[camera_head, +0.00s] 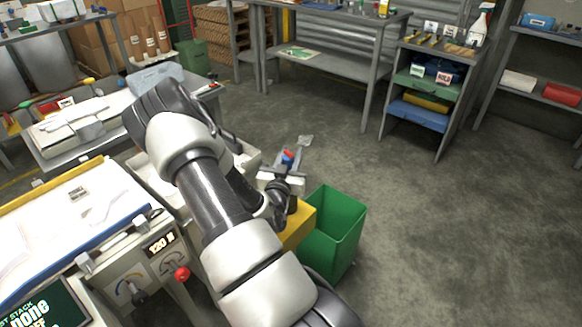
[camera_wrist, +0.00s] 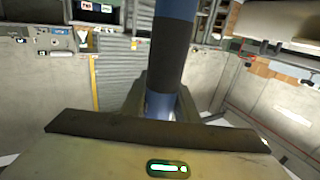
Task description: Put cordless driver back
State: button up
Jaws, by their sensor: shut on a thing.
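My gripper (camera_head: 284,174) is shut on a small blue and red thing, which looks like the cordless driver (camera_head: 288,157), held out past the forearm above the floor. In the wrist view, a blue and black cylindrical part of the driver (camera_wrist: 172,50) stands upright in the middle. Its lower end runs down behind a dark bar and a broad olive-grey body with a green light. The fingers' contact with it is hidden there. My arm crosses the middle of the head view and hides part of the benches behind it.
A green bin (camera_head: 349,232) and a yellow box (camera_head: 300,224) stand below my gripper. A machine table (camera_head: 70,212) with a red knob is at left. A shelf cart (camera_head: 402,108) with blue and yellow cases stands at the back right. The floor at right is clear.

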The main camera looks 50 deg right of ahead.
jog(key=shift+f+b, duration=0.3)
jog(key=shift+f, duration=1.35)
jog(key=shift+f, duration=0.15)
jog(key=o, duration=1.1)
jog(key=shift+c, duration=0.2)
